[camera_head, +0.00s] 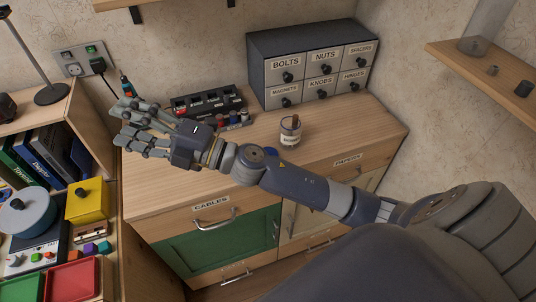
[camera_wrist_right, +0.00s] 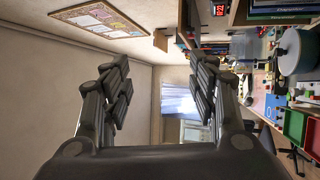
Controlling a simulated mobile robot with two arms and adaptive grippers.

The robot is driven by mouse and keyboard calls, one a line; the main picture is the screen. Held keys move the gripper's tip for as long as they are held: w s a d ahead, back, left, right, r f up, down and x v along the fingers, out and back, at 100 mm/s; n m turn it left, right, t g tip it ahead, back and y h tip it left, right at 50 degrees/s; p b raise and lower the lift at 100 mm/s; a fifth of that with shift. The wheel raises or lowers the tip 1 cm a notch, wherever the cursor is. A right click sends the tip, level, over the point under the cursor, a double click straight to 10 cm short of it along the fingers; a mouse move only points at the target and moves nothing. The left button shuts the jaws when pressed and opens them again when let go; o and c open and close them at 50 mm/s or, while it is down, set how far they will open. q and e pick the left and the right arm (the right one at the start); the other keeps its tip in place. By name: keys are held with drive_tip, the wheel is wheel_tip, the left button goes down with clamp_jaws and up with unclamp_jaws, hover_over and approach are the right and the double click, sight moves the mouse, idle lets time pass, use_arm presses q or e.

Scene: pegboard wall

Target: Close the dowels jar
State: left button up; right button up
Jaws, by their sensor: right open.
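A small jar (camera_head: 290,135) with a pale label stands upright on the wooden cabinet top, in front of the labelled drawer box. Its label is too small to read. Something dark shows at its top, but I cannot tell whether this is a lid or the contents. My right gripper (camera_head: 125,124) is open and empty, left of the jar and apart from it, with its fingers pointing left. In the right wrist view the open fingers (camera_wrist_right: 160,88) have nothing between them, and the jar does not show. My left gripper is not in view.
A grey drawer box (camera_head: 310,62) stands behind the jar. A black rack (camera_head: 208,102) with small items stands at the back left. A low shelf (camera_head: 60,200) with books and bins is at the left. The cabinet top (camera_head: 350,125) right of the jar is clear.

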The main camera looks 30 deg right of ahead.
sight(290, 131)
drive_tip(key=s+a+f+n+g, duration=0.4)
drive_tip(key=f+n+g, duration=0.1)
drive_tip(key=n+g, duration=0.7)
drive_tip(key=d+f+n+g+h, duration=0.1)
drive_tip(key=d+f+n+h, duration=0.35)
drive_tip(key=d+f, duration=0.3)
drive_tip(key=w+d+f+g+h, duration=0.1)
drive_tip(key=d+h, duration=1)
drive_tip(key=d, duration=1.5)
drive_tip(key=shift+w+d+f+m+g, duration=0.25)
drive_tip(key=shift+w+f+m+g, duration=0.15)
drive_tip(key=shift+w, duration=0.2)
drive_tip(key=shift+h, duration=0.25)
drive_tip(key=shift+f+p, duration=0.55)
drive_tip(key=shift+f, duration=2.25)
